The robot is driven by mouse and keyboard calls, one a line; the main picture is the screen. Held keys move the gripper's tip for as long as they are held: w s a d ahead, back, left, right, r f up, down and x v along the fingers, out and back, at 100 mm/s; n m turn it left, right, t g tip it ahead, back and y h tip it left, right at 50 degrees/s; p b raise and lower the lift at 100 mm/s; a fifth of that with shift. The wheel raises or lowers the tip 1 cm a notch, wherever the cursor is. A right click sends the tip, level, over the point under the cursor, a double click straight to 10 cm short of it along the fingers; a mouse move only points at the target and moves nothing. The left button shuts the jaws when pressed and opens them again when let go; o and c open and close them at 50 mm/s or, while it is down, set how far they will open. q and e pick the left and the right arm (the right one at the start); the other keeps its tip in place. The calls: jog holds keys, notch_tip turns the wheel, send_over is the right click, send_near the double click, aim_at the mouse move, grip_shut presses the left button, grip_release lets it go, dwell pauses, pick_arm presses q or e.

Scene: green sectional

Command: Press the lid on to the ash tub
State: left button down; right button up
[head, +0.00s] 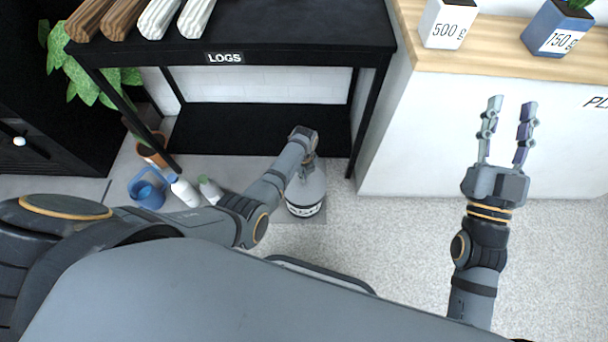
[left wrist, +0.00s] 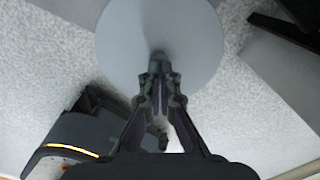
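The ash tub (head: 305,210) stands on the floor in the head view, with a pale band of dark lettering around it. A grey round lid (head: 313,188) is on top of it; whether it sits fully down I cannot tell. The lid fills the top middle of the left wrist view (left wrist: 185,35) as a plain disc. My left gripper (head: 306,170) points down at the lid. In the left wrist view its fingertips (left wrist: 160,72) are together at the disc's middle; any knob between them is hidden. My right gripper (head: 512,105) is open and empty, off to the right.
A black log shelf (head: 270,38) stands behind the tub. A blue watering can (head: 148,192), white bottle (head: 186,192), grey-green bottle (head: 210,190) and potted plant (head: 152,150) stand to its left. A white counter (head: 440,130) is at right. The floor right of the tub is clear.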

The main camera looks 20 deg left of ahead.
pick_arm(q)
jog(key=shift+f+b, duration=0.3)
jog(key=shift+f, duration=0.1)
jog(key=shift+s+f, duration=0.1)
jog(key=shift+f, duration=0.05)
dwell(0.7)
jog(key=shift+r+p, duration=1.6)
jog(key=shift+p, duration=0.25)
